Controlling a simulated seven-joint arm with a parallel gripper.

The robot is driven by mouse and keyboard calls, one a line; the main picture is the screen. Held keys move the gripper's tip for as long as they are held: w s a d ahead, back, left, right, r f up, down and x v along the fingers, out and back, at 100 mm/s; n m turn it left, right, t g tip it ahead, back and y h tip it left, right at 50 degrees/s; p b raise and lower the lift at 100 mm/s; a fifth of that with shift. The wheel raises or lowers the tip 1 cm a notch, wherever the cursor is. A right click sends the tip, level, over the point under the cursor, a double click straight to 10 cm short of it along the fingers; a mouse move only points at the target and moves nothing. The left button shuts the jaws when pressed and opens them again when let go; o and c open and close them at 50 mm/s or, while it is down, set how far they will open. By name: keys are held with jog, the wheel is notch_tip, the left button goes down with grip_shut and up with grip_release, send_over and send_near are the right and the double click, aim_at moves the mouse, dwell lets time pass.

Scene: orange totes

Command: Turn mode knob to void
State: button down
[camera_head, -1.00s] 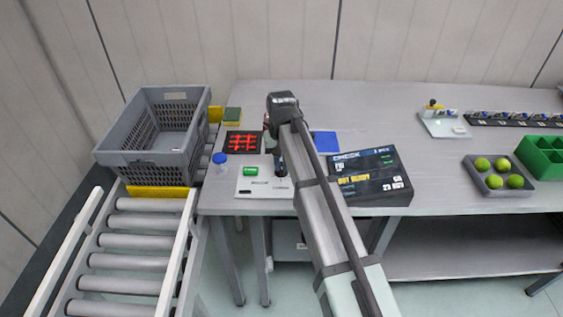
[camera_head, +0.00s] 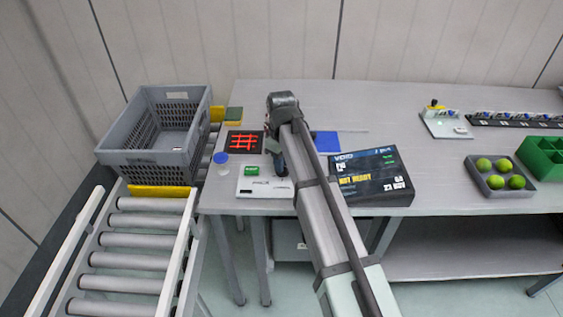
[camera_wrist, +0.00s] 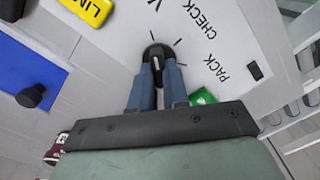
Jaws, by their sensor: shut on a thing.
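The black mode knob (camera_wrist: 157,50) sits on a white panel with the words PACK and CHECK and a partly cut-off V beside it in the wrist view. My gripper (camera_wrist: 158,76) is shut on the knob, one blue-grey finger on each side. A pale mark shows on the knob, but its exact aim is hard to tell. In the head view my gripper (camera_head: 280,168) is over the white panel (camera_head: 262,192), and my arm hides the knob. The dark display (camera_head: 372,176) beside it reads VOID at the top and NOT READY in yellow.
A green button (camera_wrist: 203,97) is close to my right finger. A yellow label (camera_wrist: 88,9) and another black knob (camera_wrist: 32,95) lie to the left. A grey crate (camera_head: 152,133) stands on the roller conveyor; a tray of green balls (camera_head: 497,180) is at the right.

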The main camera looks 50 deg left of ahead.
jog(key=shift+n, duration=0.6)
jog(key=c, duration=1.1)
grip_release()
notch_tip(320, 180, up, 14)
jog(key=shift+f, duration=0.1)
